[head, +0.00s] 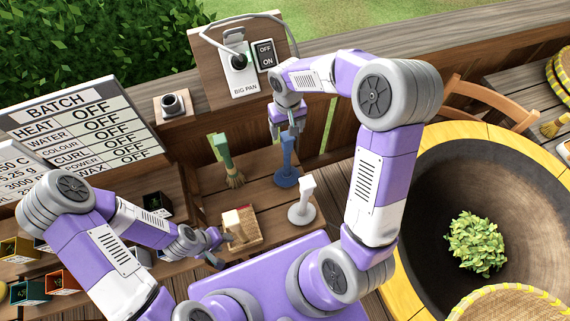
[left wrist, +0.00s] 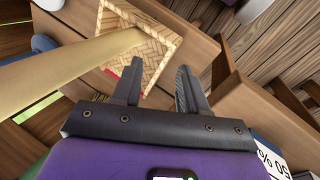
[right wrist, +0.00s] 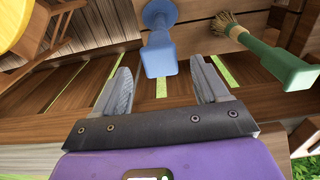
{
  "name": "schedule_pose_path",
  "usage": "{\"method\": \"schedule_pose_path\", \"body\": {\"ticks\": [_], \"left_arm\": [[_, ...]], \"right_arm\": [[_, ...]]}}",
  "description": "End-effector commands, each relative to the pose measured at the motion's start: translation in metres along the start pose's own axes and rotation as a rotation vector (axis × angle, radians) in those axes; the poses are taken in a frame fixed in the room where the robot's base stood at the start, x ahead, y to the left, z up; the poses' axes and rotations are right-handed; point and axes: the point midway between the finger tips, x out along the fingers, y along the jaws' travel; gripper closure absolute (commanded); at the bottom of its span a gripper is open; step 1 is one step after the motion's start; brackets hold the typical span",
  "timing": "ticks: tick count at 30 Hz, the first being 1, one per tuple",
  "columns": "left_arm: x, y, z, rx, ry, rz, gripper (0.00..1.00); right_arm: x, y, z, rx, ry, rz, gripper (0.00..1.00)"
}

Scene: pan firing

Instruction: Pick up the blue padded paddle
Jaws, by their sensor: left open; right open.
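The blue padded paddle (head: 286,172) stands upright on the wooden shelf in the head view, handle up and round foot down. My right gripper (head: 285,130) is above its handle, with its jaws open. In the right wrist view the paddle (right wrist: 158,54) shows between and beyond the open fingertips (right wrist: 160,66), and I see no finger closed on it. My left gripper (head: 222,251) is open at the left, beside a small woven tray (head: 256,238). In the left wrist view the open fingers (left wrist: 160,70) point at that tray (left wrist: 165,42).
A green-handled brush (head: 222,150) stands left of the paddle, and a white paddle (head: 307,188) stands at its lower right. A large pan (head: 415,215) with green leaves (head: 476,242) is at the right. A switch panel (head: 240,75) stands behind.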

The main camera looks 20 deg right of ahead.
Motion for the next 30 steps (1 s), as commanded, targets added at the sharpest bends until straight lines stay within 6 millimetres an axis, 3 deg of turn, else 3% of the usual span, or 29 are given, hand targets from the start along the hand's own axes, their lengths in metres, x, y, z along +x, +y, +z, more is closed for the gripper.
{"method": "schedule_pose_path", "body": {"ticks": [10, 20, 30], "left_arm": [[0.001, 0.0, -0.001, 0.0, 0.002, 0.0, 0.57], [0.001, 0.0, -0.001, 0.0, 0.002, 0.0, 0.57], [0.001, 0.0, -0.001, 0.0, 0.001, 0.0, 0.57]], "right_arm": [[0.048, 0.0, 0.008, -0.001, -0.004, 0.001, 0.27], [0.055, -0.001, 0.007, 0.0, -0.001, 0.0, 0.27], [0.055, -0.001, 0.007, -0.001, 0.0, 0.0, 0.79]]}}
